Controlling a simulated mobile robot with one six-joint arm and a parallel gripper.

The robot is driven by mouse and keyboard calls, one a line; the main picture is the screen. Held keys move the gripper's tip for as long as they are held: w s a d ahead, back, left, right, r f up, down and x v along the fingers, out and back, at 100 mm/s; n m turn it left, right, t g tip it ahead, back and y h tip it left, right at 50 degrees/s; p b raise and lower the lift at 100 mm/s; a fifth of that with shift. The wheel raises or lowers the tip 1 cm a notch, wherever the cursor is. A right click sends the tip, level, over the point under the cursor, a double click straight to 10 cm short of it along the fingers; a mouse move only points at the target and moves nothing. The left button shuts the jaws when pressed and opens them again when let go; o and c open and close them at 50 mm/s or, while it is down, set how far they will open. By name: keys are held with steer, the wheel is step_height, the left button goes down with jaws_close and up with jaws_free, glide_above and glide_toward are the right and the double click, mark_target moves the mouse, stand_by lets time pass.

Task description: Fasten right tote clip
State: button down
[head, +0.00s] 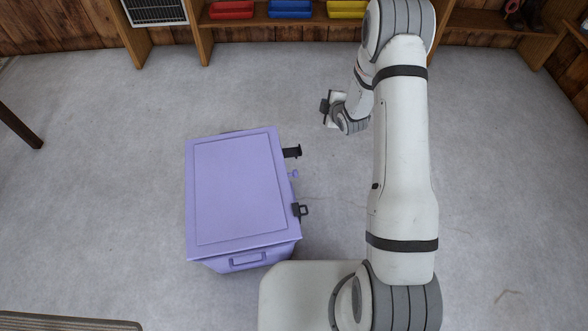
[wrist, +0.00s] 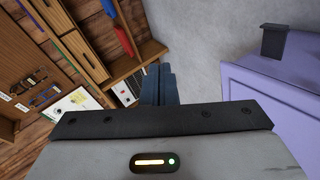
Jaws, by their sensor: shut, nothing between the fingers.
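A purple tote (head: 235,190) with its lid on stands on the floor left of my arm in the head view. Two dark clips are on its right side: a far clip (head: 292,152) sticking outward and a near clip (head: 301,210) that also juts out.
A wooden shelf with red (head: 231,10), blue (head: 290,9) and yellow (head: 347,9) bins runs along the back wall. A mat (head: 70,323) lies at the lower left. The floor right of the tote is clear up to my arm.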

steer(key=s+a+f+n+t+y+b, duration=0.1)
steer(key=a+f+n+b, duration=0.15)
steer(key=f, duration=0.65)
steer(key=s+a+f+n+y+b, duration=0.1)
steer(key=f+n+y+b, duration=0.15)
steer(key=f, duration=0.65)
steer(key=n+t+y+b, duration=0.2)
steer(key=n+b, duration=0.1)
steer(key=b, duration=0.2)
glide_toward(291, 153)
step_height(291, 153, down, 4)
steer(key=s+d, duration=0.2)
steer(key=s, duration=0.1)
steer(key=shift+a+r, duration=0.15)
steer(key=shift+a, duration=0.1)
steer(key=shift+w, duration=0.1)
steer(key=b+x, duration=0.4)
steer(key=x, duration=0.6)
steer(key=shift+r, duration=0.25)
